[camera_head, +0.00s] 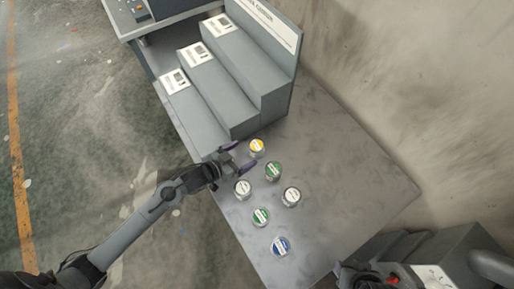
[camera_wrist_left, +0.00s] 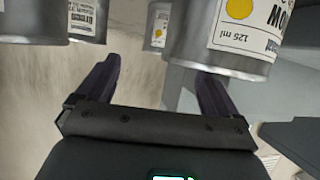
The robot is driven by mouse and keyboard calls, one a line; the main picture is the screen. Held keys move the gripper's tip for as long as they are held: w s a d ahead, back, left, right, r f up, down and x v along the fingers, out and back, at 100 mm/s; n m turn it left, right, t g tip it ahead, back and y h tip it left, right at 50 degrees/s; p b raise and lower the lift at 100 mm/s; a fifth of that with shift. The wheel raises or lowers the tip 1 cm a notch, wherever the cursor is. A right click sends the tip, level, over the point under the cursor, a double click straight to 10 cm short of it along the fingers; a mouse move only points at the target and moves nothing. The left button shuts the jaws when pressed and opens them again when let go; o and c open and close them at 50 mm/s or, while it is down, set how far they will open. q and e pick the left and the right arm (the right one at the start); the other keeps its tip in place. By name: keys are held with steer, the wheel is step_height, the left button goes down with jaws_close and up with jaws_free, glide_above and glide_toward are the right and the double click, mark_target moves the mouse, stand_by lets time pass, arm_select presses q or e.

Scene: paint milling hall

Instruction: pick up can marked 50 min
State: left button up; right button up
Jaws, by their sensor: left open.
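Several small round cans stand on the grey table: one with a yellow lid (camera_head: 257,147), two with green lids (camera_head: 273,170) (camera_head: 260,216), two with whitish lids (camera_head: 242,189) (camera_head: 291,196) and one with a blue lid (camera_head: 281,245). I cannot read "50 min" on any of them. My left gripper (camera_head: 238,158) is open, with its dark fingers beside the yellow-lidded can. In the left wrist view its fingers (camera_wrist_left: 155,86) are apart with nothing held. A near can (camera_wrist_left: 215,55) with a yellow dot and "125 ml" overlaps the right finger. My right gripper is not in view.
A grey stepped stand (camera_head: 238,75) with white labels and a back panel is at the table's far end. Other cans (camera_wrist_left: 88,18) (camera_wrist_left: 157,25) show in the left wrist view. The table (camera_head: 350,190) is bare right of the cans, towards the wall. Grey equipment (camera_head: 425,250) is at bottom right.

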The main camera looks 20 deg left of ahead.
mark_target(253, 148)
arm_select(q)
steer(key=shift+x, duration=2.9)
steer(key=shift+a, duration=0.15)
steer(key=shift+c, duration=0.2)
steer(key=c, duration=1.2)
